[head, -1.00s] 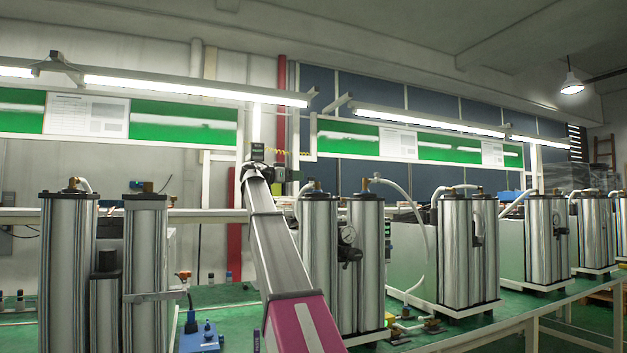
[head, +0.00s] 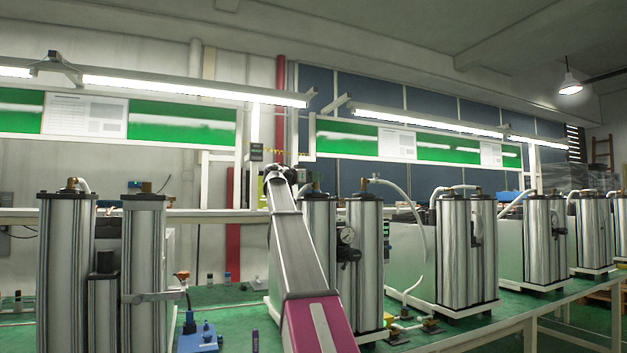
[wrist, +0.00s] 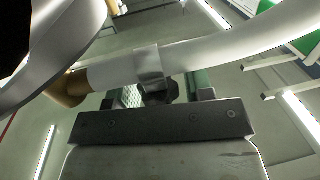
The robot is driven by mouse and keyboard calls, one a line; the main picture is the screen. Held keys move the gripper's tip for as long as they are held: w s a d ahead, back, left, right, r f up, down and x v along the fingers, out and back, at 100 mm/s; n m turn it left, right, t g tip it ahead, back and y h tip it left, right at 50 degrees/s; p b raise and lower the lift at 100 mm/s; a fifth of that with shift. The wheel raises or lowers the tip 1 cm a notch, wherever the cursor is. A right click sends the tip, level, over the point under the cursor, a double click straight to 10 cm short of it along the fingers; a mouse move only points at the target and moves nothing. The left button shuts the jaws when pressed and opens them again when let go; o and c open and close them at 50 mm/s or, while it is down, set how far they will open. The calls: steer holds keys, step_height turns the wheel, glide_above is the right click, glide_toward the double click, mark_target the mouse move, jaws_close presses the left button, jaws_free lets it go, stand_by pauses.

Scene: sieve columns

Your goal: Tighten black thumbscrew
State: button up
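A black thumbscrew (wrist: 158,92) sits under a metal clamp (wrist: 149,67) around a pale hose (wrist: 205,54) in the wrist view. My gripper (wrist: 162,90) shows its dark base plate at the bottom of that view. Its two greenish finger pads appear on either side of the thumbscrew with gaps, so it looks open; contact is not seen. In the head view my arm reaches to the left column of the middle pair (head: 318,235). My gripper's fingers and the thumbscrew cannot be made out there.
A brass fitting (wrist: 68,90) ends the hose, close to a shiny curved surface (wrist: 65,35). In the head view, a gauge (head: 347,235) is beside my arm. More columns stand left (head: 145,250) and right (head: 455,250) on the green bench.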

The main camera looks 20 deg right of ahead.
steer(key=c, duration=0.6)
steer(key=shift+m+g, duration=0.3)
steer(key=shift+g, duration=0.4)
steer(key=shift+s+m+g+y, duration=0.1)
steer(key=shift+m+g+y, duration=0.05)
steer(key=shift+m+g, duration=1)
steer(key=shift+s+m+g+y, duration=0.2)
steer(key=shift+m+g, duration=0.5)
steer(key=shift+g, duration=0.9)
steer(key=shift+s+m+g+y, duration=0.1)
steer(key=shift+m+g+y, duration=0.05)
steer(key=shift+m+g, duration=1)
steer(key=shift+g, duration=0.4)
steer(key=o, duration=0.9)
